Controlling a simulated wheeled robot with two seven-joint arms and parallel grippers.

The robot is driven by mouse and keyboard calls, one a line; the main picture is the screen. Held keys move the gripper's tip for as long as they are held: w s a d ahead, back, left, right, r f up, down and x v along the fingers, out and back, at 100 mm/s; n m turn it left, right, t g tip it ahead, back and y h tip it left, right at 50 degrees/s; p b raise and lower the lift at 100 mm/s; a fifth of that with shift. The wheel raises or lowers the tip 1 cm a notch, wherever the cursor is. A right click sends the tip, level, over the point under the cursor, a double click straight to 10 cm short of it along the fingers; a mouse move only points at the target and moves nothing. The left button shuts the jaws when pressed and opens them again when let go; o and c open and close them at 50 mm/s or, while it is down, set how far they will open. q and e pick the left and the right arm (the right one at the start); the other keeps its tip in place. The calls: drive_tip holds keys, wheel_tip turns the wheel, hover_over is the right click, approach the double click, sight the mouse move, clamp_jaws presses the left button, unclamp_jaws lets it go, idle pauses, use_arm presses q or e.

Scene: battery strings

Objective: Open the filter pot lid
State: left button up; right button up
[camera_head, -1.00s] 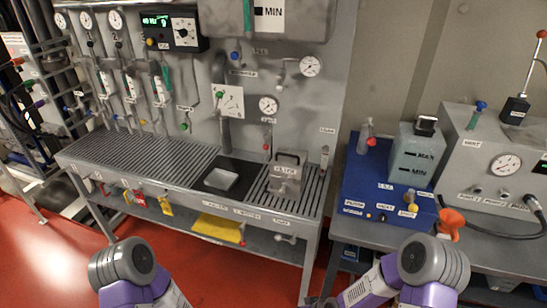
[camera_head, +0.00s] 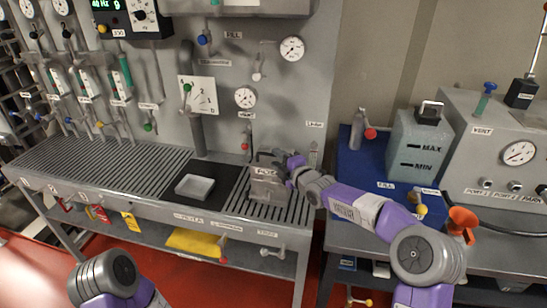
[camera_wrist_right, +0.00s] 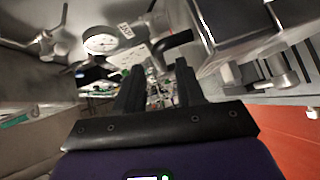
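The filter pot (camera_head: 267,187) is a small grey metal box with a label on its front. It stands on the slatted right part of the bench, and its lid looks shut. My right gripper (camera_head: 279,163) is at the pot's upper right side and partly hides its top. In the right wrist view the two dark fingers (camera_wrist_right: 158,88) are apart with nothing between them. The pot's grey body (camera_wrist_right: 235,35) is at upper right there, and a dark bar handle (camera_wrist_right: 172,43) juts from it just beyond the fingertips. My left gripper is out of view.
A white tray (camera_head: 194,187) lies on a black plate left of the pot. A gauge panel (camera_head: 245,97) with valves stands behind. A blue unit (camera_head: 357,170) with a MAX/MIN tank (camera_head: 418,150) is to the right, near my right forearm.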

sight(273, 159)
drive_tip(key=shift+x, duration=1.55)
drive_tip(key=shift+c, duration=0.5)
clamp_jaws()
